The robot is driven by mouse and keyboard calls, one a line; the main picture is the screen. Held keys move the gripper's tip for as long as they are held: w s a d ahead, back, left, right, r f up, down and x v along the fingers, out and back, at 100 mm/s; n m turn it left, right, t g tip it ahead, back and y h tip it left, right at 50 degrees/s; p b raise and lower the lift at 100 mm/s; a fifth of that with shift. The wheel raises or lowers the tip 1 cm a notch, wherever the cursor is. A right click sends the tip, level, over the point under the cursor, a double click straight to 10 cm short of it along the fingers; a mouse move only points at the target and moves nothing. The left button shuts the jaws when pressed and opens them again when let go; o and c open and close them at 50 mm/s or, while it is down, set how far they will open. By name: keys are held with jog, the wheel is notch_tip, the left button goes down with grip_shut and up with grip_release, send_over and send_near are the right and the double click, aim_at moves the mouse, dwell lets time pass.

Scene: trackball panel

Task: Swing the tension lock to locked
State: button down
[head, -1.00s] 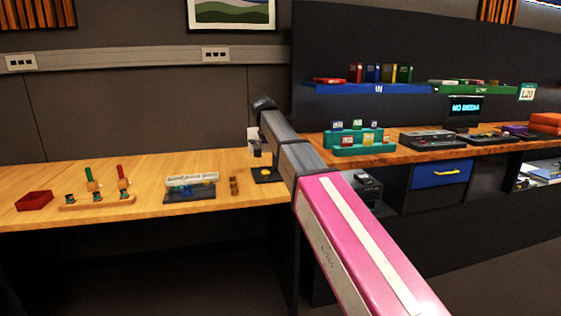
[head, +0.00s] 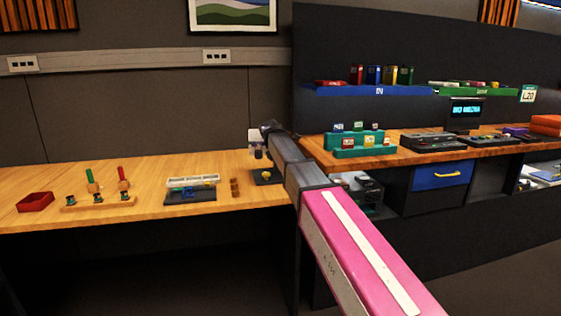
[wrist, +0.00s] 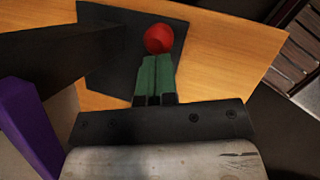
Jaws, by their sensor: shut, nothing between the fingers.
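A round red knob or ball (wrist: 158,39) shows in the wrist view, over a dark panel plate (wrist: 112,60) on the wooden bench. My gripper (wrist: 156,60) has its green fingers together, with the tips right at the near side of the red ball; I cannot tell whether they touch. The fingers hide what is beneath the ball, so the lock's position cannot be read. In the head view, the small dark panel (head: 264,180) with a yellow part (head: 266,174) sits at the bench's right end, partly behind my arm.
A dark block (wrist: 45,55) and a purple piece (wrist: 28,125) stand left in the wrist view. Small brown blocks (head: 235,187) and a device with a white top (head: 192,182) lie left of the panel. A red tray (head: 35,201) is at far left.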

jog(key=shift+w+d+r, duration=0.1)
jog(key=shift+w+d, duration=0.05)
jog(key=shift+d, duration=0.4)
jog(key=shift+w+d+y, duration=0.1)
jog(key=shift+d+y, duration=0.3)
jog(key=shift+w+d, duration=0.1)
jog(key=shift+d, duration=0.2)
